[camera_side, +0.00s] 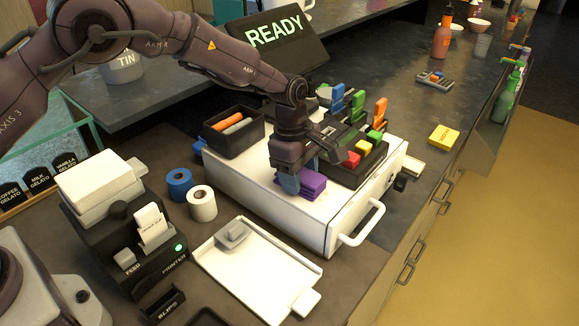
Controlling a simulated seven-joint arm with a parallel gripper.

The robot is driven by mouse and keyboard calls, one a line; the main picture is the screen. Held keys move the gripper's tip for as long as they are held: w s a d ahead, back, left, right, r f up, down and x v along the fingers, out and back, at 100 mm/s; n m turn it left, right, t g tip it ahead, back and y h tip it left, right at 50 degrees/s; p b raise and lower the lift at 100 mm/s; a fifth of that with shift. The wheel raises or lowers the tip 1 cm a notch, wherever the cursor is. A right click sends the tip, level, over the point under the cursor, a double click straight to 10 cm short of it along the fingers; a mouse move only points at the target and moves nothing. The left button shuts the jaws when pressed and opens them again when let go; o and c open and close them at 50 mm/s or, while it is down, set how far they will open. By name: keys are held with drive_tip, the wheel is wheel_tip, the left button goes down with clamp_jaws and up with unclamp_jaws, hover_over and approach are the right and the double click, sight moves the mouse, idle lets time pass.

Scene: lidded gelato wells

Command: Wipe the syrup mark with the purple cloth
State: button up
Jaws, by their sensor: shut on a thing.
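The purple cloth (312,183) is a small folded block on top of the white box (260,207). My gripper (296,180) points down at the cloth's left side, and its jaws are shut on the cloth. The fingertips are partly hidden, and I cannot tell whether the cloth touches the white top or is just above it. I cannot make out the syrup mark; the gripper and cloth hide part of the white top.
A black rack (357,172) with coloured handles stands right behind the cloth. A black bin (233,131) sits at the box's back left.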

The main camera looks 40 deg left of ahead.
sight(313, 181)
drive_tip(key=d, duration=0.3)
drive_tip(key=shift+s+d, duration=0.1)
drive_tip(key=shift+d, duration=0.05)
drive_tip(key=shift+a, duration=4)
drive_tip(key=shift+r, duration=4.05)
